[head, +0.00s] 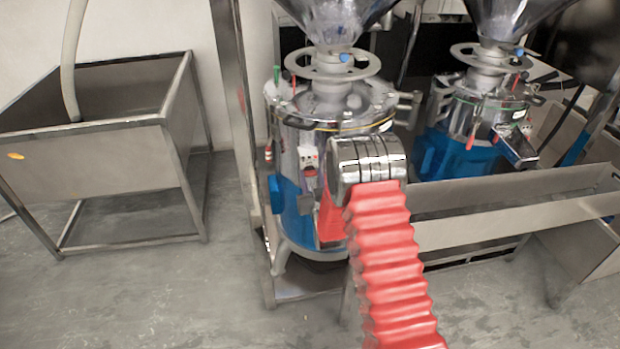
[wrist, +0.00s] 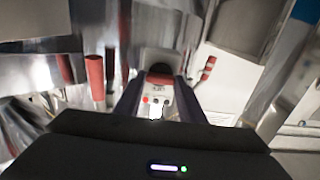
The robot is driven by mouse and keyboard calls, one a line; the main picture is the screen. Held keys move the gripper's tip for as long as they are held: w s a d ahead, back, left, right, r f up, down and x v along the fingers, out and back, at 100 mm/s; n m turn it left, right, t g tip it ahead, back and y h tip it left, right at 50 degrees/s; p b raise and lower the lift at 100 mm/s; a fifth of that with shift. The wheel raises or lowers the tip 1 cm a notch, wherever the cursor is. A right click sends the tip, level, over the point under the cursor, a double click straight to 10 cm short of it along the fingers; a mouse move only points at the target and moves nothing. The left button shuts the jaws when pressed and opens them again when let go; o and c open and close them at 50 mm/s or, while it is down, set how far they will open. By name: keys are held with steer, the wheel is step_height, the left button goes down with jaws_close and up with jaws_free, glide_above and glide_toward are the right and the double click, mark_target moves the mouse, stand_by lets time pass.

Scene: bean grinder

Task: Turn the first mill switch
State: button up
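The first mill (head: 335,105) is the nearer steel machine with a blue lower body. Its switch (head: 309,170) is a small pale box with a red part on the mill's front. In the wrist view the red switch knob (wrist: 160,78) lies between the fingertips, above a pale panel (wrist: 158,102) with small red and dark dots. My gripper (wrist: 160,84) has its two dark fingers apart, one on each side of the knob. I cannot tell whether they touch it. In the head view my arm's wrist hides part of the mill's front, and the fingers are mostly hidden.
A second mill (head: 470,125) stands to the right. A steel trough (head: 510,205) runs along the lower right. A steel bin on legs (head: 110,145) stands at the left, with open floor (head: 150,290) in front. Red handles (wrist: 95,78) flank the switch in the wrist view.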

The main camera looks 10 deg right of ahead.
steer(key=c, duration=0.4)
steer(key=shift+a, duration=0.2)
steer(key=shift+c, duration=0.3)
steer(key=shift+d, duration=0.1)
